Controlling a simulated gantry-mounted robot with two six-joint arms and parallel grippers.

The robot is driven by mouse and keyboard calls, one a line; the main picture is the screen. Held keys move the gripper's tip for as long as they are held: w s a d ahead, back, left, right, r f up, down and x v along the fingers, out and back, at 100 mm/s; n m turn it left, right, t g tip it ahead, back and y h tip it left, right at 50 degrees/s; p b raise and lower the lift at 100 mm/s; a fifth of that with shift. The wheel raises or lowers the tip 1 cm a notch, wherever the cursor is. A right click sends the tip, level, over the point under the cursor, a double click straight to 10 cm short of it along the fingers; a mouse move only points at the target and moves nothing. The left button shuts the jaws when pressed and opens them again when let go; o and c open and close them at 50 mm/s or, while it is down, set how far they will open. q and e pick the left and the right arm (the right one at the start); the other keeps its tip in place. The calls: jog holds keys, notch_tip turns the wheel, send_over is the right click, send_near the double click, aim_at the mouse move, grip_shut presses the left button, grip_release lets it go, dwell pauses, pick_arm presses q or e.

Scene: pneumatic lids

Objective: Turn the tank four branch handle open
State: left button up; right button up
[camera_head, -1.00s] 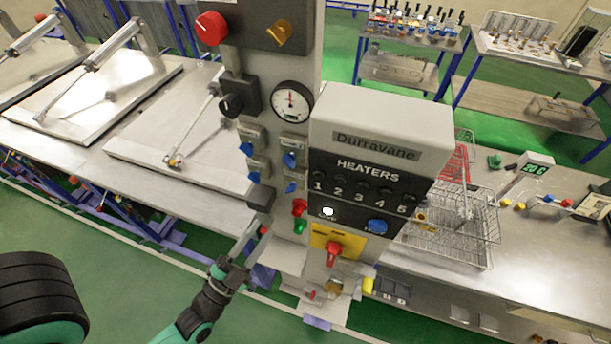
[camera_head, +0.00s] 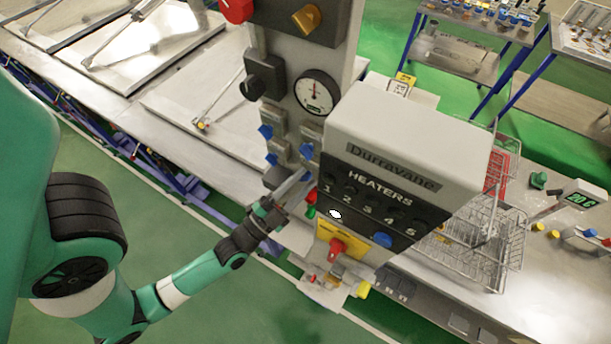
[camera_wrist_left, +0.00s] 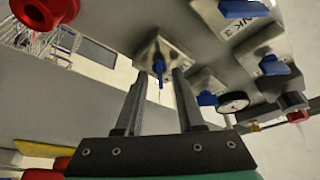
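Several small blue branch handles sit on square plates on the grey column; in the head view the upper left one (camera_head: 265,131), the upper right one (camera_head: 308,151) and the lower left one (camera_head: 271,159) show. My left gripper (camera_head: 300,180) is at the column below them, hiding part of the lower plates. In the left wrist view its two fingers (camera_wrist_left: 158,82) stand apart, with a blue handle (camera_wrist_left: 159,68) just beyond and between the tips. I cannot read that handle's tank label. Another blue handle (camera_wrist_left: 240,9) has a label ending in "NK 3". My right gripper is not in view.
The heater box (camera_head: 410,145) juts out right of the handles. A round gauge (camera_head: 316,92) is above. Red and green buttons (camera_head: 311,203) and a red knob on a yellow plate (camera_head: 338,247) lie close below. Wire baskets (camera_head: 480,240) stand on the right bench.

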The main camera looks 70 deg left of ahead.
pick_arm(q)
jog(key=shift+s, duration=0.1)
grip_shut()
jog(key=shift+n+y, duration=0.3)
jog(key=shift+n, duration=0.1)
jog(key=n+g+y, duration=0.2)
jog(key=n, duration=0.6)
jog(key=n+g+y+p, duration=0.1)
jog(key=n+g+y, duration=0.2)
jog(key=n, duration=0.5)
jog(key=n+g+y+p, duration=0.1)
jog(key=n+g+y, duration=0.2)
jog(key=n, duration=0.5)
jog(key=shift+w+d+n, duration=0.2)
jog(key=shift+d+n, duration=0.05)
jog(key=shift+n, duration=0.05)
